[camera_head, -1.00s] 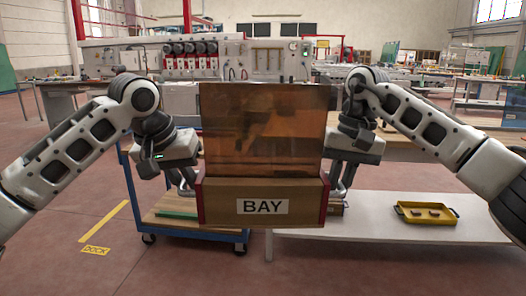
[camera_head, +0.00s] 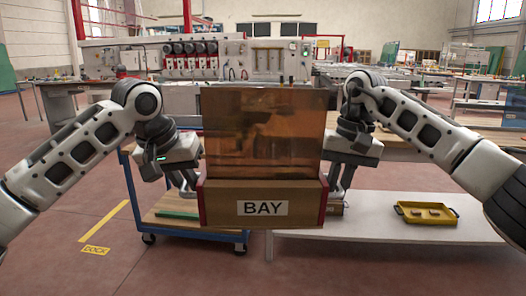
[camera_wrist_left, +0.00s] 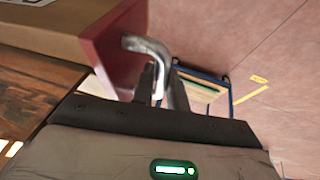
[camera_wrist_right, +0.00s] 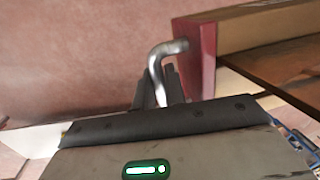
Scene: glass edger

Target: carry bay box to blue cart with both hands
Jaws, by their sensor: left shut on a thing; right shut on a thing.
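The bay box (camera_head: 264,189) is a brown box with red ends and a white BAY label, with a tall brown see-through pane standing up from it. It hangs level between my two grippers in the head view. My left gripper (camera_head: 192,190) is shut on the metal handle (camera_wrist_left: 155,58) at the box's red end. My right gripper (camera_head: 334,192) is shut on the opposite handle (camera_wrist_right: 160,65). The blue cart (camera_head: 133,187) stands behind and to the left of the box, with a wooden lower deck (camera_head: 160,212). The box hides the cart's right part.
A green strip (camera_head: 177,214) lies on the cart's lower deck. A white low table (camera_head: 375,230) stands right, bearing a yellow tray (camera_head: 428,220) with small brown pieces. A yellow floor line and DOCK mark (camera_head: 95,250) lie left of the cart. The front-left floor is clear.

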